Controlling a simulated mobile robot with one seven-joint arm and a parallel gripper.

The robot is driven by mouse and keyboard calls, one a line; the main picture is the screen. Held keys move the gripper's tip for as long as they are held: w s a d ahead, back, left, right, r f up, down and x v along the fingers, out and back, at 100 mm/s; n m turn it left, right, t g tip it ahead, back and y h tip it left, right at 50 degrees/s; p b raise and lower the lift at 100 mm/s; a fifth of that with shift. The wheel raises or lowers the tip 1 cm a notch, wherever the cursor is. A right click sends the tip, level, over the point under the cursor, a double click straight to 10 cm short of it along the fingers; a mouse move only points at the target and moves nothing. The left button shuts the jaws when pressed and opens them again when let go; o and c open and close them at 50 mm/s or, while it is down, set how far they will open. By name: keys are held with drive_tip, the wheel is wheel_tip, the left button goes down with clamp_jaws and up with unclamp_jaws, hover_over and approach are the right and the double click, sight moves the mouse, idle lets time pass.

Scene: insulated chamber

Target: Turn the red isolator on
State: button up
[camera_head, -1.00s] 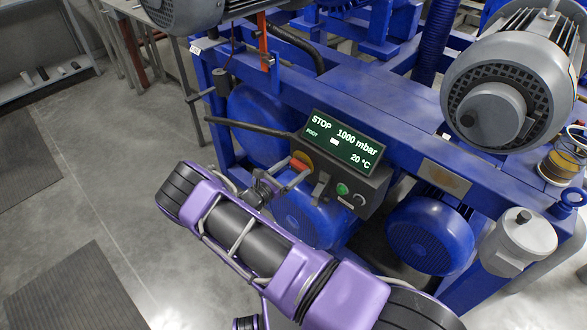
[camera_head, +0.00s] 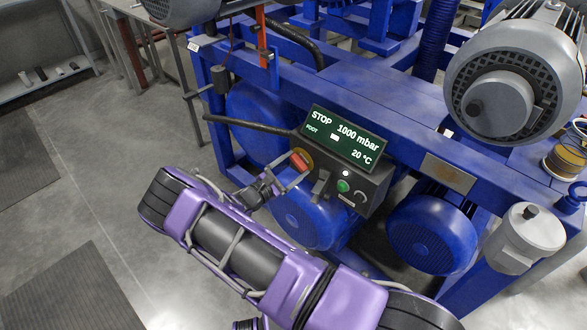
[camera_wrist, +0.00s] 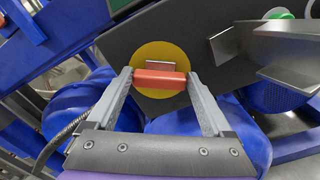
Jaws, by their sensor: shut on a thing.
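The red isolator (camera_head: 299,162) is a red handle on a round yellow plate, at the left end of the dark control box (camera_head: 362,188). In the wrist view the red handle (camera_wrist: 160,79) lies level across the picture, in front of the yellow plate (camera_wrist: 160,56). My gripper (camera_wrist: 159,78) has one finger at each end of the handle and is shut on it. In the head view my gripper (camera_head: 290,179) reaches the isolator from the lower left, and its fingertips are small and partly hard to make out. The display (camera_head: 343,139) reads STOP, 1000 mbar, 20 °C.
A green button (camera_head: 343,186) and a small knob (camera_head: 361,199) sit right of the isolator. A grey lever (camera_head: 320,184) stands out between them. A dark bar (camera_head: 250,126) runs above the gripper. Blue frame beams and motors surround the box. The floor at left is open.

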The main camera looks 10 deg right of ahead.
drive_tip(key=m, duration=0.2)
drive_tip(key=m+b, duration=0.1)
drive_tip(key=m, duration=0.1)
drive_tip(key=m+b, duration=0.1)
drive_tip(key=m, duration=0.1)
drive_tip(key=shift+s+f+m, duration=0.1)
drive_tip(key=shift+f+m, duration=0.15)
drive_tip(key=shift+m, duration=0.05)
drive_tip(key=m+b, duration=0.1)
drive_tip(key=m, duration=0.4)
drive_tip(key=shift+f, duration=0.1)
drive_tip(key=shift+m, duration=0.3)
drive_tip(key=o, duration=1.1)
drive_tip(key=shift+o, duration=0.2)
drive_tip(key=shift+s, duration=0.1)
drive_tip(key=v, duration=1.7)
drive_tip(key=shift+a, duration=0.1)
